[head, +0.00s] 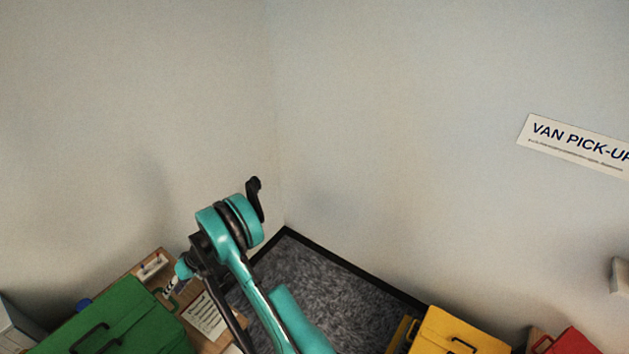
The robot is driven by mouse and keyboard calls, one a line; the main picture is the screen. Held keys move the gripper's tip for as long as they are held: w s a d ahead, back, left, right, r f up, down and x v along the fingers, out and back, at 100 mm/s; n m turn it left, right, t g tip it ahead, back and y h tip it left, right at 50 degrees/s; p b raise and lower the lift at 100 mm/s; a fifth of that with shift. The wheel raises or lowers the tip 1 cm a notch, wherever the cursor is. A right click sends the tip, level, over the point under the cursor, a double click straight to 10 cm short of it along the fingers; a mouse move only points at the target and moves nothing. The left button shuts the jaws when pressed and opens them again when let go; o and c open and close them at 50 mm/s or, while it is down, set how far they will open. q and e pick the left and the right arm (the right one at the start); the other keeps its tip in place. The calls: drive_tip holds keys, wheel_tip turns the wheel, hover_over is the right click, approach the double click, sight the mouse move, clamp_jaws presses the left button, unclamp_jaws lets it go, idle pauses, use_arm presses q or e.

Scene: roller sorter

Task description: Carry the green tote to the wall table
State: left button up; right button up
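The green tote (125,312) is at the lower left in the head view, with a dark handle on its top and its lower part cut off by the frame. It appears to stand on or beside a wooden surface (148,268). I cannot tell which surface is the wall table.
A printed card (204,316) and small items lie beside the green tote. A yellow tote (455,334) and a red tote (572,343) show at the lower right, below a "VAN PICK-UP" sign (575,145). Grey carpet (335,295) lies in the corner between bare walls.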

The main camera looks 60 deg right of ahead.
drive_tip(key=v, duration=0.9)
idle(0.8)
drive_tip(key=shift+r, duration=0.1)
drive_tip(key=shift+r, duration=2.5)
drive_tip(key=shift+s+f, duration=0.1)
drive_tip(key=shift+s, duration=0.05)
